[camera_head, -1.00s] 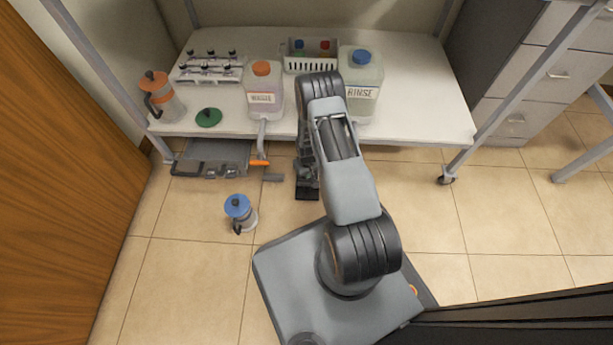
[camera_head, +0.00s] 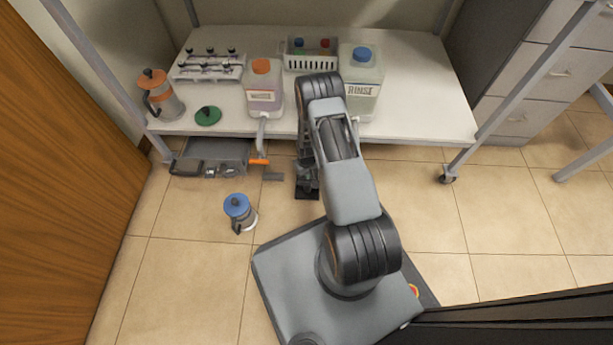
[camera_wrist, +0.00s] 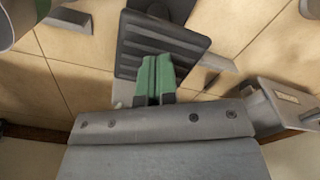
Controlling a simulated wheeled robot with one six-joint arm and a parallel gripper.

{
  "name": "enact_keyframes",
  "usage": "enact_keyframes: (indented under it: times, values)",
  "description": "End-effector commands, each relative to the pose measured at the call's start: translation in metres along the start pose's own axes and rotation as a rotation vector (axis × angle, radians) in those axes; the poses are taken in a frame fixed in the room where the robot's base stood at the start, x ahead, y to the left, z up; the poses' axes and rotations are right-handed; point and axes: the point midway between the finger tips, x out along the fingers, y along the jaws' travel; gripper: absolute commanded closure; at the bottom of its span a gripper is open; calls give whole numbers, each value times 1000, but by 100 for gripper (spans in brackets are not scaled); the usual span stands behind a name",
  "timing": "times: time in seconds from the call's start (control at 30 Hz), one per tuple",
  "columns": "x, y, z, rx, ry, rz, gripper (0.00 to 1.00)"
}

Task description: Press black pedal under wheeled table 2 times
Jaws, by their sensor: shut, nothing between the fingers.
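The black ribbed pedal (camera_head: 307,195) is on the floor at the front of the wheeled table (camera_head: 420,110). In the wrist view the pedal (camera_wrist: 150,45) fills the upper middle. My gripper (camera_head: 308,183) hangs in front of the table edge, over the pedal. In the wrist view its green fingers (camera_wrist: 155,78) are together and empty, with their tips overlapping the near part of the pedal. I cannot tell whether they touch it or whether the pedal is pressed down.
A small grey pedal-like piece (camera_head: 273,177) and an orange-tipped lever (camera_head: 259,162) are left of the pedal. A blue-lidded canister (camera_head: 240,212) stands on the floor. Waste (camera_head: 263,97) and rinse (camera_head: 361,85) containers stand on the table. Floor to the right is clear.

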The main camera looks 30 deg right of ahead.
Motion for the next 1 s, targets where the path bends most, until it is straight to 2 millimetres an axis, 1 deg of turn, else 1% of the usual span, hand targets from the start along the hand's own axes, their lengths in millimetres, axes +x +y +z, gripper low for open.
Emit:
enact_keyframes:
  times: [0.03,0.7,1.0]
  values:
    - [5,0,0,0,0,0,100]
    - [34,0,0,0,0,0,100]
    - [33,0,0,0,1,0,100]
